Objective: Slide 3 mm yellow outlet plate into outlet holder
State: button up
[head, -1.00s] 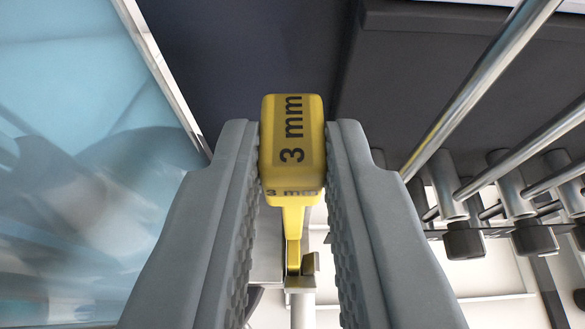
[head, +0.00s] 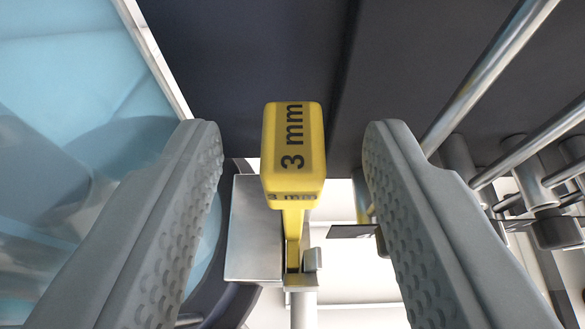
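The yellow outlet plate (head: 292,160) has a block-shaped handle marked "3 mm" and a thin yellow stem running down from it. Its lower end sits in the outlet holder (head: 302,283), a small metal fitting on a pale pipe. How deep the plate sits in the holder cannot be told. My gripper (head: 293,145) is open, with one grey textured finger on each side of the handle. There is a clear gap between each finger and the handle, and nothing is held.
A light blue transparent tank (head: 70,130) with a metal edge stands at the left. A flat metal plate (head: 252,235) is beside the stem. Metal pipes (head: 490,75) with dark fittings run along the right, close to the right finger. A dark surface lies behind.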

jog(key=shift+s, duration=0.1)
jog(key=v, duration=1.7)
jog(key=shift+r, duration=0.15)
jog(key=s+f+t, duration=0.1)
jog(key=s+f, duration=0.4)
jog(key=s, duration=0.6)
jog(key=s+f+t, duration=0.1)
jog(key=s+f, duration=0.4)
jog(key=s, duration=0.6)
jog(key=s+f+t, duration=0.1)
jog(key=s+f, duration=0.5)
jog(key=s, duration=0.5)
jog(key=shift+s+t, duration=0.3)
jog(key=shift+t, duration=0.1)
jog(key=shift+f, duration=0.1)
